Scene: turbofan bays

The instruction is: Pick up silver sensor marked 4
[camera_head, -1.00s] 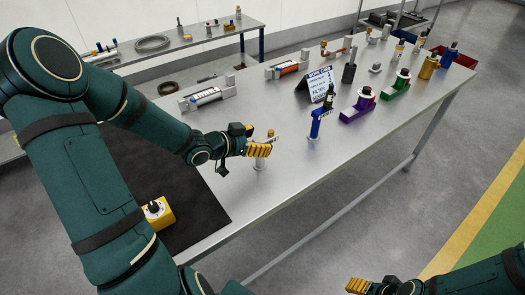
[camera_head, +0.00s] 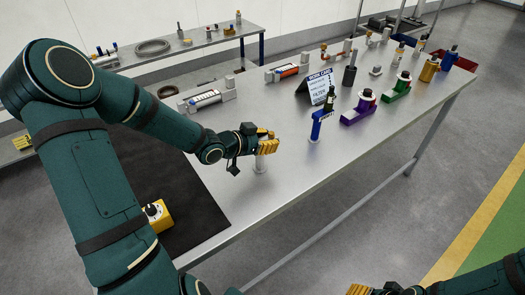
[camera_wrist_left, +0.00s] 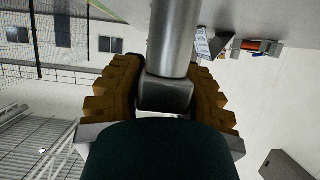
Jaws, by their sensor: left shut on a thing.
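My left gripper (camera_head: 268,143) is over the near side of the workbench, its yellow fingers shut on a silver sensor (camera_head: 260,163). The sensor's lower part shows below the fingers in the head view, upright and close to the bench top; I cannot tell if it touches. In the left wrist view the sensor (camera_wrist_left: 173,38) is a smooth silver cylinder between the two yellow finger pads. No number on it is readable. My right gripper (camera_head: 360,289) shows only partly at the bottom edge, away from the bench.
A blue fitting (camera_head: 318,124) stands right of my left gripper, with a work card (camera_head: 318,86) behind it. Purple (camera_head: 358,112) and green (camera_head: 397,90) fittings stand further right. A black mat (camera_head: 190,205) and a yellow block (camera_head: 157,215) lie left.

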